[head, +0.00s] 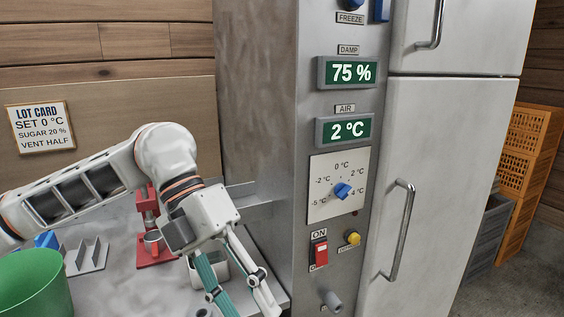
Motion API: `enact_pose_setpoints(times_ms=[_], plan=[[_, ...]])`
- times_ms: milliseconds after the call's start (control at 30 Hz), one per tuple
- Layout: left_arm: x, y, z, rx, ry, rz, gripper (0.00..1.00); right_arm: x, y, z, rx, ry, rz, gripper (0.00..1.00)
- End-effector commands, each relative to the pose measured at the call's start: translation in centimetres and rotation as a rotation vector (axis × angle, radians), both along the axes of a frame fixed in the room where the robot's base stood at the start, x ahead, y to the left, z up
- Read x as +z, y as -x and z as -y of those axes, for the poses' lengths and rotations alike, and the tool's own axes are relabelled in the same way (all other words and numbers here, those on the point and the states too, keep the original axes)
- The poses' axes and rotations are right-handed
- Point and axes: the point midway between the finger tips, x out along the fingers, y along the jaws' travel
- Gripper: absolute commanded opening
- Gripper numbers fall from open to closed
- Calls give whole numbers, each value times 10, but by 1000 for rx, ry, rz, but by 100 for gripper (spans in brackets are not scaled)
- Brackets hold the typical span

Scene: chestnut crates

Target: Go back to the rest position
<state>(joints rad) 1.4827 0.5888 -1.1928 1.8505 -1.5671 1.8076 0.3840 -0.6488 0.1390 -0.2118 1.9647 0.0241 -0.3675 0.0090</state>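My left arm reaches in from the left in the head view and bends down in front of the cabinet. My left gripper (243,292) points down over the right end of the metal worktop. Its two fingers stand apart, with nothing seen between them; the bottom edge of the picture cuts close to their tips. It is clear of the control panel, to the left of the dial (321,207) with its blue knob (342,191). The knob's exact setting is hard to read. My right gripper is not in view.
The panel has a damp display (350,73) at 75 %, an air display (345,131) at 2 °C and a red switch (320,253). A green bucket (35,285), a red stand (146,204) and a small pale container (197,277) are on the worktop. Orange crates (523,165) stand right.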

Motion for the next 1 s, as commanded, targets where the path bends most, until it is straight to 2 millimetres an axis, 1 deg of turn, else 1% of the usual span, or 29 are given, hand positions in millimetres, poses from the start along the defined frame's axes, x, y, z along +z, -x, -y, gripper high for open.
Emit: enact_pose_setpoints(times_ms=[33, 100, 200, 267, 367, 500, 567, 633, 767, 867, 900, 967, 1000], plan=[[-6, 10, 17, -26, 84, -46, 43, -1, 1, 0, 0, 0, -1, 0], [-6, 20, 38, -46, 209, -98, 43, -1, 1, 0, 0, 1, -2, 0], [-2, 33, 66, -49, 389, -174, 43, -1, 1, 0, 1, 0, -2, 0], [3, 37, 80, -36, 498, -221, 43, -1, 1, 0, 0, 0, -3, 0], [14, 39, 98, 10, 675, -299, 43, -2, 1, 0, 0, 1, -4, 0], [30, 28, 113, 129, 908, -406, 43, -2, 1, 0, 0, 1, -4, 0], [35, 18, 114, 200, 1000, -452, 43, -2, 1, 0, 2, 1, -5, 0], [38, 3, 114, 293, 1101, -502, 43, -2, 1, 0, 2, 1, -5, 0], [32, -31, 103, 504, 1259, -592, 43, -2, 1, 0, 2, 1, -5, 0], [15, -60, 88, 695, 1351, -657, 43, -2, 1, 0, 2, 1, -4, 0], [4, -72, 80, 778, 1378, -680, 43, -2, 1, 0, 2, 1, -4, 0], [-15, -88, 67, 907, 1412, -716, 43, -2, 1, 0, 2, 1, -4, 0], [-31, -98, 57, 998, 1426, -737, 43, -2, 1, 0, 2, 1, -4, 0]])
